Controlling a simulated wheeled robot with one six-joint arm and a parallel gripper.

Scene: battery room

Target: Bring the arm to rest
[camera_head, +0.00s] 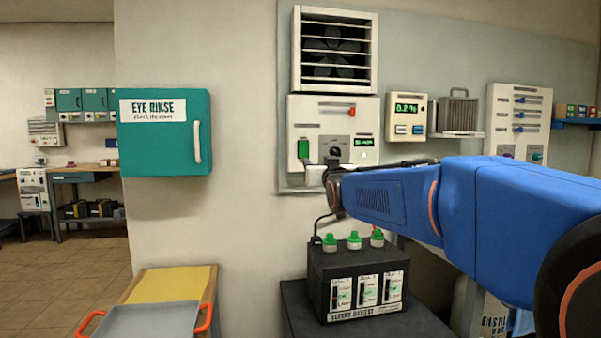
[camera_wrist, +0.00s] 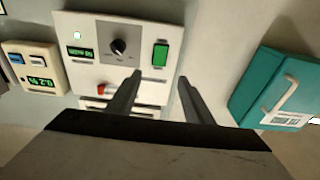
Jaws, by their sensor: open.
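My blue arm (camera_head: 480,205) reaches in from the right in the head view, stretched out toward the wall. My gripper (camera_wrist: 160,78) is open, with two grey fingers apart and nothing between them. In the head view its end is in front of the lower part of the white charger panel (camera_head: 303,112), and the fingers are hard to make out there. The wrist view shows the same panel upside down, with a green switch (camera_wrist: 160,55), a black knob (camera_wrist: 118,46), a lit display (camera_wrist: 80,52) and a red lever (camera_wrist: 104,90). I cannot tell whether the fingers touch the panel.
A black battery (camera_head: 335,262) with green caps stands on a dark stand below my arm. A teal eye rinse cabinet (camera_head: 165,165) hangs at left. A grey tray (camera_head: 150,318) with orange handles is at the bottom. A small meter (camera_head: 406,105) and another panel (camera_head: 515,95) are at right.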

